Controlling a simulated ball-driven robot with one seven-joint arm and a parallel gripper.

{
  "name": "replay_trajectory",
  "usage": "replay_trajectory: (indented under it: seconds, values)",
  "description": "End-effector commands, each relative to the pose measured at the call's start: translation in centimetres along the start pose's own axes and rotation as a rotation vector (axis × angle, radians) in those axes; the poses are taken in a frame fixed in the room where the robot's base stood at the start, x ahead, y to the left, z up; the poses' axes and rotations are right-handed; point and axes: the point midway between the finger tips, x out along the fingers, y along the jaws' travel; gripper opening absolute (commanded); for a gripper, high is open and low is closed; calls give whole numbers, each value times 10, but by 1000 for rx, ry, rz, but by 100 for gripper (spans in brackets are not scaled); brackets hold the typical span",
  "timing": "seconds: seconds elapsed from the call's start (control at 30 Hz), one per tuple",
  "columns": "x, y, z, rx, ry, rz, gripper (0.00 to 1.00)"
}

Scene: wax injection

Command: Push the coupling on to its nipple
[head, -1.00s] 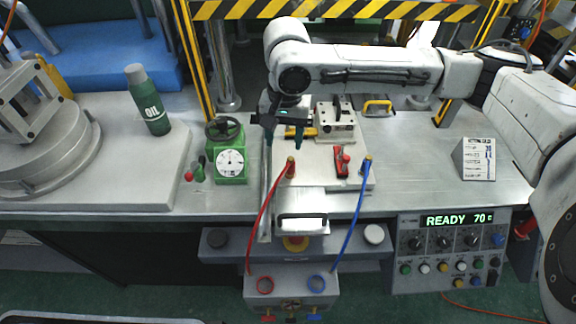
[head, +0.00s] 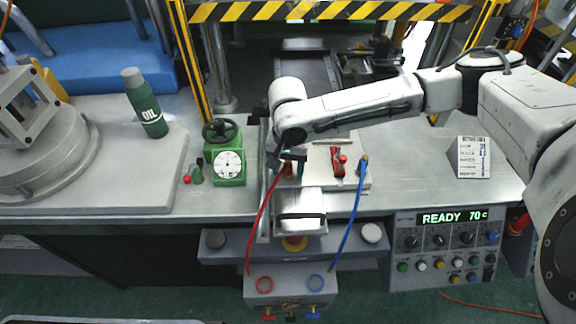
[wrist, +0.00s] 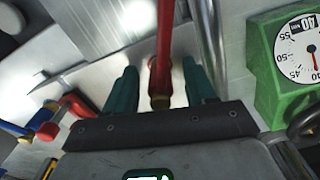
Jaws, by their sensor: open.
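The red hose (head: 262,208) rises from the front unit to the metal plate, and it also shows in the wrist view (wrist: 164,40). In the head view my gripper (head: 288,162) is low over the plate's left side and partly hides the coupling. The blue hose (head: 350,210) ends in another brass coupling (head: 364,161) at the plate's right. I cannot make out a nipple.
A red clamp (head: 337,162) stands on the plate (head: 352,181) between the hose ends. The green dial gauge (head: 229,163) is close on the left, with the oil bottle (head: 146,103) beyond. A card stand (head: 473,157) is at the right. The bench between plate and card is clear.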

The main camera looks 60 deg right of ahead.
Motion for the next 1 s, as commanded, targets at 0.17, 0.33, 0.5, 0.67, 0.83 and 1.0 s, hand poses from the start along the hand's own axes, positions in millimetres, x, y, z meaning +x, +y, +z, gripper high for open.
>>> replay_trajectory:
  seconds: [0.17, 0.33, 0.5, 0.67, 0.83, 1.0]
  values:
    - [3, 0, 0, 0, 0, -1, 55]
    - [3, 0, 0, 0, 0, -1, 48]
    - [3, 0, 0, -1, 0, -1, 32]
    - [3, 0, 0, 0, 0, -1, 17]
    - [3, 0, 0, 0, 0, -1, 1]
    - [3, 0, 0, -1, 0, -1, 0]
